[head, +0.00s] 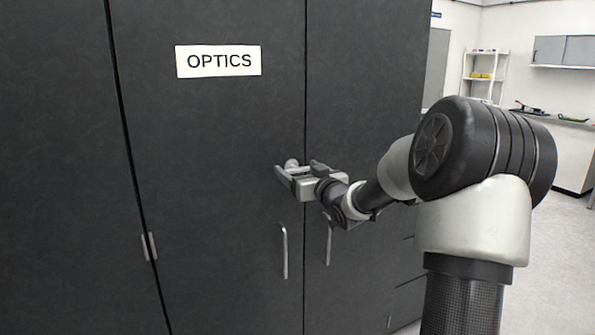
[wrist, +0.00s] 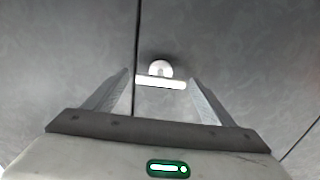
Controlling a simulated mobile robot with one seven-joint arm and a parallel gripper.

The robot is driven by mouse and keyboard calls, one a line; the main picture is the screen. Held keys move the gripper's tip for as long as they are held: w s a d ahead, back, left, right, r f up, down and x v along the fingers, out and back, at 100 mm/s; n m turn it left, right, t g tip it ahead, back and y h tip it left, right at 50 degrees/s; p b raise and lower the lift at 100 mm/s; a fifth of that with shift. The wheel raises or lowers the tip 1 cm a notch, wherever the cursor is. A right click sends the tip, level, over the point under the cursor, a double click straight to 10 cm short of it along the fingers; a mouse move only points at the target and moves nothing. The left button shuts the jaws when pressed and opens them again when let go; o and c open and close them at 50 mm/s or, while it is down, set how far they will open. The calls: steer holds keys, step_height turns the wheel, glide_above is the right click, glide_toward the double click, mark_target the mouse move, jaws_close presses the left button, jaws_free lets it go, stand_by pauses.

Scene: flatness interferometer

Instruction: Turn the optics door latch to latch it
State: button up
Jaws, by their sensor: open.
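The optics door latch shows in the wrist view as a pale round hub (wrist: 160,67) with a light bar (wrist: 160,82) lying level in the picture, one end close to the door seam. In the head view its round knob (head: 291,163) is small and partly hidden by my gripper. The dark optics door (head: 215,200) carries a white OPTICS sign (head: 218,61) and looks closed. My gripper (head: 297,169) is at the door front by the latch. In the wrist view its two fingers (wrist: 160,80) are apart, one on each side of the bar, with visible gaps; I cannot tell the depth.
Two upright door handles, a left one (head: 285,251) and a right one (head: 328,243), hang below my gripper beside the seam. A hinge (head: 149,246) is at the left. Open floor (head: 555,260) and a wall shelf (head: 484,75) lie to the right.

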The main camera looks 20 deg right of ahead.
steer(key=shift+w, duration=0.45)
steer(key=shift+c, duration=0.2)
steer(key=c, duration=1)
